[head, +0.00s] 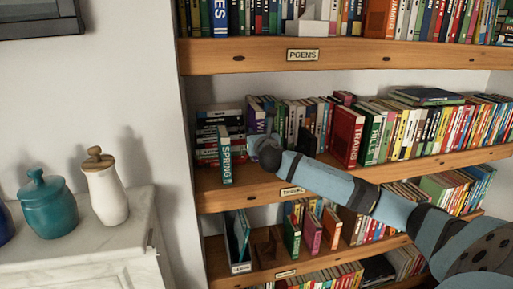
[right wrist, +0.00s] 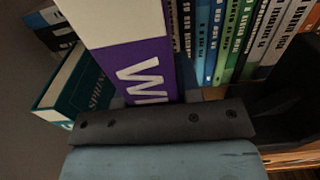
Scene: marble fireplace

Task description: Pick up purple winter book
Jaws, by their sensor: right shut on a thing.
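The purple winter book (head: 254,115) stands upright on the middle shelf, to the right of the teal "SPRING" book (head: 224,156). In the right wrist view the purple book (right wrist: 140,68) fills the upper middle, with white lettering beginning "WI" and a pale page block or cover beside it. My right gripper (head: 264,147) reaches in from the right and is shut on this book. Its fingertips are mostly hidden by the gripper body and the book. My left gripper is not in view.
A row of upright books (head: 292,120) stands close on the right of the purple book. A stack of flat books (head: 212,122) lies behind the "SPRING" book. Shelf boards (head: 330,55) run above and below. A white jar (head: 106,190) and teal pot (head: 48,208) stand on the marble mantel.

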